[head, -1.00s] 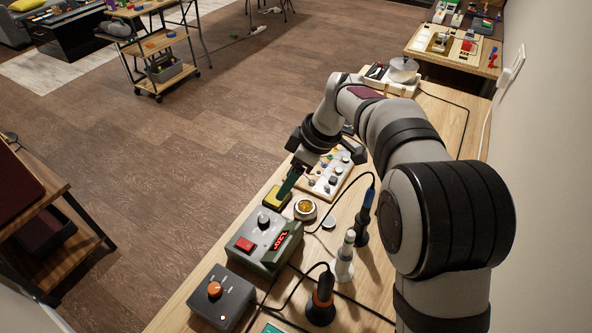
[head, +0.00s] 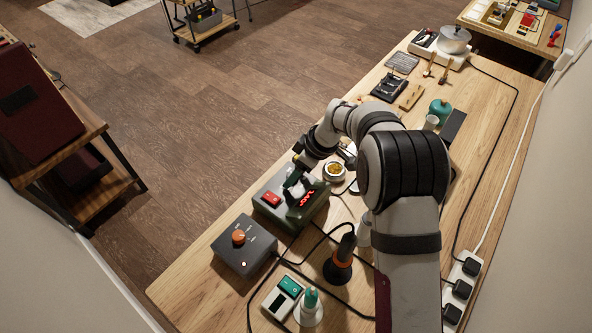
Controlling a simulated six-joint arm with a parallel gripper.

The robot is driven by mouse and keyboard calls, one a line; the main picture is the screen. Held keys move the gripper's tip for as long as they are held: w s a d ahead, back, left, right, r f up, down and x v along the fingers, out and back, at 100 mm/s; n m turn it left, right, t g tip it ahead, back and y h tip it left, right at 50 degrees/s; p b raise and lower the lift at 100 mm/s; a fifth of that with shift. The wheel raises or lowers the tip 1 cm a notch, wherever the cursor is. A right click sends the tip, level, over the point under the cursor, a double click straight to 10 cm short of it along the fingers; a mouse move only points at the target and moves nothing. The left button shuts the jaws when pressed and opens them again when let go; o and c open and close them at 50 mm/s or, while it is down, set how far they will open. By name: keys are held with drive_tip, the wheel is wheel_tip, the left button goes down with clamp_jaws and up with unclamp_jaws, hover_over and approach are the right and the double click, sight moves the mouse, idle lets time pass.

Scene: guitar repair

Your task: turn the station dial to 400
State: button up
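The station (head: 268,212) is a grey-green box near the table's left edge, with a red rocker switch (head: 271,199) and a lit red display (head: 306,198) whose digits are too small to read.
A grey box with an orange knob (head: 238,237) stands in front of the station. A soldering iron holder (head: 338,266) with cables is to the right. A brass-filled round tin (head: 335,171) sits just behind. A power strip (head: 460,290) lies at the right.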

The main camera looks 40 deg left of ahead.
clamp_jaws()
drive_tip(key=shift+m, duration=0.3)
